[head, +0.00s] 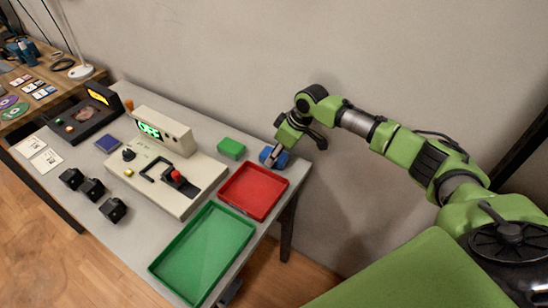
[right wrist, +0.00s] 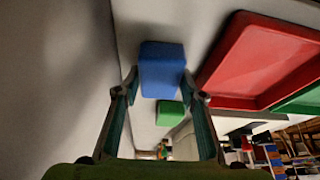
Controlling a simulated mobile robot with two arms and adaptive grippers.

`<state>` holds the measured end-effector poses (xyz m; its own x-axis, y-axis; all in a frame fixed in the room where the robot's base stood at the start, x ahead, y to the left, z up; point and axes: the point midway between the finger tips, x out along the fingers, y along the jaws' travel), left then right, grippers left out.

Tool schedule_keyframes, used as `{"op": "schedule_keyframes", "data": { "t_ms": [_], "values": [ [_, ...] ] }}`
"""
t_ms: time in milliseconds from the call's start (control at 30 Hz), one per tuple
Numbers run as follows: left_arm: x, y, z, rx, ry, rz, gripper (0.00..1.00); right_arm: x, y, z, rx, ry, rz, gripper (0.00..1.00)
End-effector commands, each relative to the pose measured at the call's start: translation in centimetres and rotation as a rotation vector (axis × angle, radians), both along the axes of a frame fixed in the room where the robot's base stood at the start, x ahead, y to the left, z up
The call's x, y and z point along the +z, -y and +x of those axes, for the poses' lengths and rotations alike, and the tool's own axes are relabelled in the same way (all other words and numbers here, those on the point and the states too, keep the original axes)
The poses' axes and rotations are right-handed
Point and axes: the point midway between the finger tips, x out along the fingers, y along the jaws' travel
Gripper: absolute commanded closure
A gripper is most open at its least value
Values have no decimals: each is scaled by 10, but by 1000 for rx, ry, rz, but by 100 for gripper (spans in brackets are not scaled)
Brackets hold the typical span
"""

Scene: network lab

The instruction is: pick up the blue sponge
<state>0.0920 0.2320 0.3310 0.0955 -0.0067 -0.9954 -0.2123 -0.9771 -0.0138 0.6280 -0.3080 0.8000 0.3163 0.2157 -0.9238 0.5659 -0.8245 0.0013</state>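The blue sponge (head: 267,154) lies at the far right corner of the grey table, partly hidden by my right gripper (head: 275,153) in the head view. In the right wrist view the blue sponge (right wrist: 162,68) sits between the two fingertips of my right gripper (right wrist: 160,79). The fingers are apart, one on each side of it, with narrow gaps beside its near end. I cannot tell whether the tips touch it. My left gripper is not in view.
A red tray (head: 252,191) is just in front of the sponge, with a green tray (head: 203,252) nearer. A green block (head: 231,148) lies to the left. A console with a screen (head: 165,131) stands further left. The wall is close behind.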

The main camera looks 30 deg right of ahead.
Motion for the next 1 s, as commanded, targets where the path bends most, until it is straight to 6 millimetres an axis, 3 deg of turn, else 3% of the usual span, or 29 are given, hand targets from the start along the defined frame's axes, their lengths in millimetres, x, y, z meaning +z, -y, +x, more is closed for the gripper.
{"op": "schedule_keyframes", "data": {
  "t_ms": [367,567,700,1000],
  "values": [
    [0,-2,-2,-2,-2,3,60,0,0,0,0,-1,1,77],
    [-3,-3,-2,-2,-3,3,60,11,0,1,0,1,1,77],
    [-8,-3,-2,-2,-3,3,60,31,0,1,0,4,2,77],
    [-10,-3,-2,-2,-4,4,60,93,-50,-15,6,5,2,77]
  ]
}}
